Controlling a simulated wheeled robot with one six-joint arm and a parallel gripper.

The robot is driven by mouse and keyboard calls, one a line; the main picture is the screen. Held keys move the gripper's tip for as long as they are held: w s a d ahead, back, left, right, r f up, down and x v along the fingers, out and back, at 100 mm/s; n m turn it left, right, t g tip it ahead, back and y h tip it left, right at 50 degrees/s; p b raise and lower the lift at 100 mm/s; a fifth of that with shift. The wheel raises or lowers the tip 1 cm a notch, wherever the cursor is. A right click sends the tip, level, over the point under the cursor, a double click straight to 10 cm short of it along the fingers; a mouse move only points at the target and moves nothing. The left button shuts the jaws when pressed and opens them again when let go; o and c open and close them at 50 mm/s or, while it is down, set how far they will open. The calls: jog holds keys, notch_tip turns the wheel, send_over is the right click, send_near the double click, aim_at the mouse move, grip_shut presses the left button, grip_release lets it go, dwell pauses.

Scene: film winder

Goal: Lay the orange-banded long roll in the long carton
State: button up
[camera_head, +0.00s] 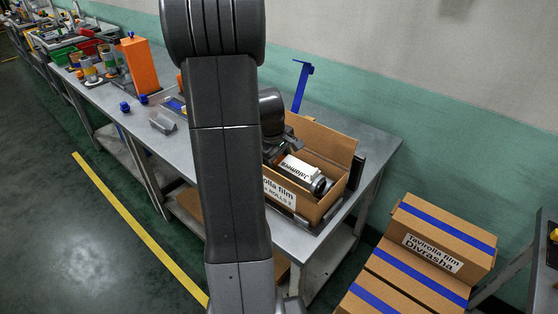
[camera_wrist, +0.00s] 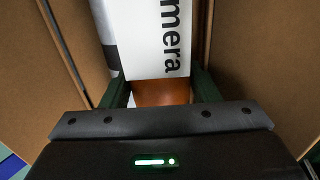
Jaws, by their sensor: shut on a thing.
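The long carton (camera_head: 328,145) stands open on the near right end of the bench, its back flap raised and a printed label on its front. The roll (camera_head: 299,170), white with black lettering, lies low inside it. In the wrist view an orange-brown band (camera_wrist: 160,93) crosses the roll below the lettering, between my two fingers. My gripper (camera_wrist: 165,88) is shut on the roll at this band, with the carton walls on both sides. A grey and black strip (camera_wrist: 104,30) shows left of the label; I cannot tell whether it is another roll. My arm hides part of the carton in the head view.
A blue post (camera_head: 301,85) stands behind the carton. Closed cartons with blue tape (camera_head: 430,238) are stacked on the right. An orange block (camera_head: 140,65), small blue pieces and a grey bracket (camera_head: 162,123) are on the bench to the left.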

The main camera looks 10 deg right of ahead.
jog(key=shift+f, duration=0.35)
dwell(0.3)
jog(key=shift+f+b, duration=0.25)
jog(key=shift+b, duration=0.15)
jog(key=o, duration=1.2)
jog(key=shift+r, duration=0.1)
jog(key=shift+o, duration=1)
jog(key=shift+s, duration=0.1)
jog(key=shift+c, duration=1.3)
jog(key=shift+r+p, duration=2.85)
jog(key=shift+r, duration=0.65)
